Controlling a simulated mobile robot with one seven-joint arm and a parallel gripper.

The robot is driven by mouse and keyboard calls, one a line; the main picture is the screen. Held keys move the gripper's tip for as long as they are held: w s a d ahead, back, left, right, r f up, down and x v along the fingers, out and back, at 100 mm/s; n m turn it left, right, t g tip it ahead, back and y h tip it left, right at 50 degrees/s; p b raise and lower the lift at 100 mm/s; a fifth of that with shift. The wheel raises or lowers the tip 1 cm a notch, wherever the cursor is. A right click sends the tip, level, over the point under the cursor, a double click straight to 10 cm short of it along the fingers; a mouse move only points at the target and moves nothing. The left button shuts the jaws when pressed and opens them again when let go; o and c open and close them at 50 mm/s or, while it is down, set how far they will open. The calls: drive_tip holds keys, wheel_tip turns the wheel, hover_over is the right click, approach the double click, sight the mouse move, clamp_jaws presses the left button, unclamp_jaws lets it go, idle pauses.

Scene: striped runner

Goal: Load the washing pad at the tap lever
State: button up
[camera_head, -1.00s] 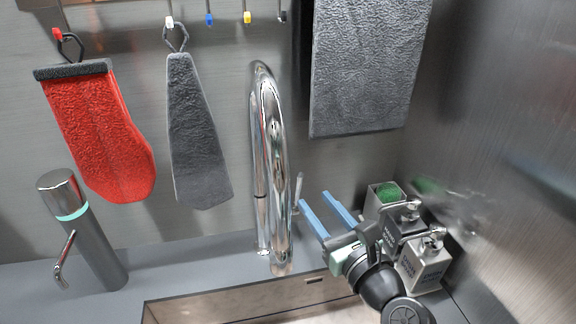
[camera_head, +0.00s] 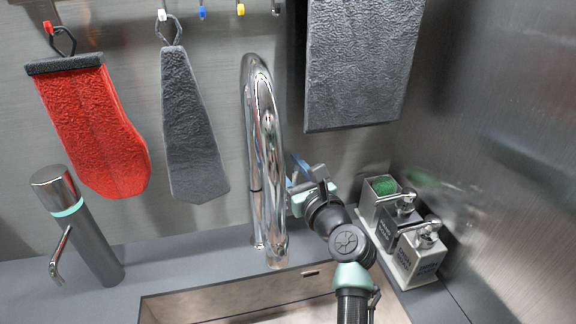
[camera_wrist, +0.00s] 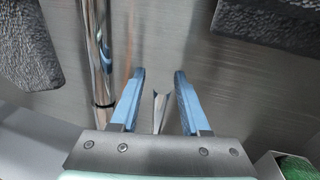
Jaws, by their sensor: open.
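The chrome tap (camera_head: 264,150) stands behind the sink, and its upright pipe (camera_wrist: 98,50) shows left of my fingers in the wrist view. A slim metal piece, apparently the tap lever (camera_wrist: 160,108), stands between my two blue fingers with a gap on each side. My gripper (camera_wrist: 160,72) is open, and nothing is held. In the head view my gripper (camera_head: 293,171) is just right of the tap, partly hidden behind it, and the lever is hidden. A green pad (camera_head: 382,186) sits in a grey holder at the right; it also shows in the wrist view (camera_wrist: 296,167).
Two soap dispensers (camera_head: 420,253) stand beside the pad holder. A red mitt (camera_head: 93,130), a grey cloth (camera_head: 192,130) and a dark towel (camera_head: 360,65) hang on the back wall. A cylindrical dispenser (camera_head: 85,235) stands at left. The sink (camera_head: 235,308) is in front.

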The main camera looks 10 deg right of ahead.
clamp_jaws()
idle(1.3)
